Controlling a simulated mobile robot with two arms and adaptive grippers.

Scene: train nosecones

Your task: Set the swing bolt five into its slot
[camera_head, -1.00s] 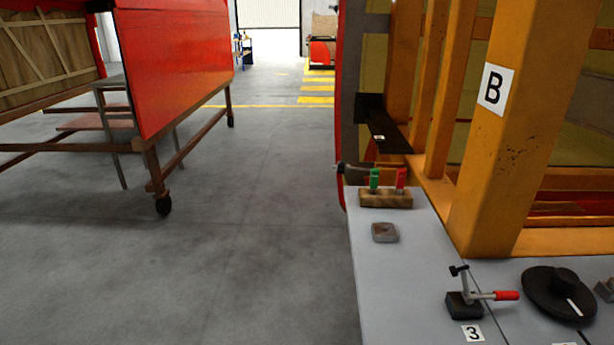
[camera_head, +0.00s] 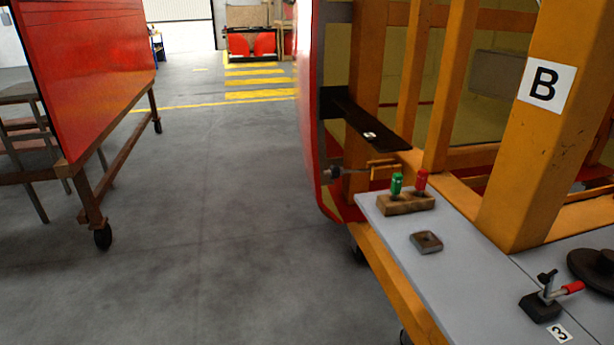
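A dark, rod-like bolt with a knob-like end (camera_head: 333,173) sticks out beside the red nosecone edge, near the orange frame. An orange bracket-like piece (camera_head: 384,168) is just to its right. I cannot read a number on the bolt, so I cannot tell if it is swing bolt five. Its slot cannot be made out clearly. A black plate (camera_head: 365,122) with a small white label sits above it; the label is too small to read. Neither of my grippers is in view.
The grey worktop (camera_head: 460,285) holds a wooden block with green and red handles (camera_head: 405,203), a small metal block (camera_head: 427,242), a red-handled clamp (camera_head: 545,297) by label 3, and a dark disc. Orange post B (camera_head: 545,130) rises behind. Grey floor (camera_head: 230,220) is clear between this and the red panel (camera_head: 85,70).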

